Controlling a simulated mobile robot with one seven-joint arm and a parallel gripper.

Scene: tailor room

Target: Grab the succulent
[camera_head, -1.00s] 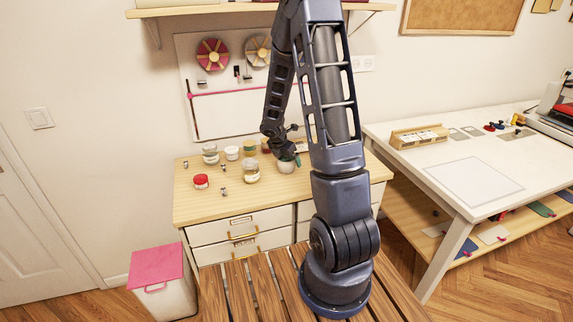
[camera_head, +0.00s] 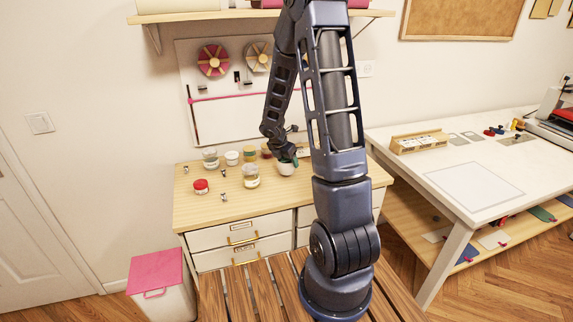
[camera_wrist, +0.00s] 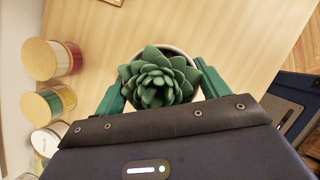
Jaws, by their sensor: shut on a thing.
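The succulent (camera_wrist: 158,80) is a green rosette in a round white pot, seen from above in the wrist view. In the head view its white pot (camera_head: 286,169) is at the right part of the wooden cabinet top, partly hidden by my gripper. My gripper (camera_wrist: 160,92) has its green fingers on the left and right sides of the pot and is shut on it. In the head view my gripper (camera_head: 291,160) comes down from above onto the pot. I cannot tell whether the pot touches the cabinet top.
Several jars stand on the wooden cabinet top (camera_head: 215,205), among them a red-lidded jar (camera_head: 201,187) and a larger glass jar (camera_head: 251,176). Wooden-lidded jars (camera_wrist: 40,58) are close left of the pot in the wrist view. A white table (camera_head: 440,190) stands at right.

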